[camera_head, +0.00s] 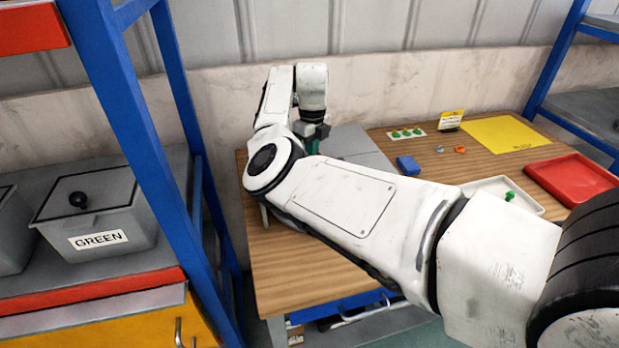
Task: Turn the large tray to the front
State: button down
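My gripper (313,136) points down over the back left of the wooden table, beside a flat grey surface (358,143). A bit of dark green shows at its fingertips; I cannot tell whether it is held, and my own arm hides part of that area. A red tray (570,177) lies at the right end of the table, apart from my gripper. A smaller-looking white tray (529,203) lies left of it, partly hidden by my arm, with a green knobbed piece at it. I cannot tell by label which tray is the large one.
Blue-framed shelving with a lidded GREEN bin (100,215) stands left.

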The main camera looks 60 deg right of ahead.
jog(key=shift+d, duration=0.35)
jog(key=shift+w+a, duration=0.1)
jog(key=shift+a, duration=0.05)
jog(key=shift+w+a, duration=0.15)
jog(key=shift+r+p, duration=2.5)
jog(key=shift+r, duration=0.6)
jog(key=shift+f, duration=0.1)
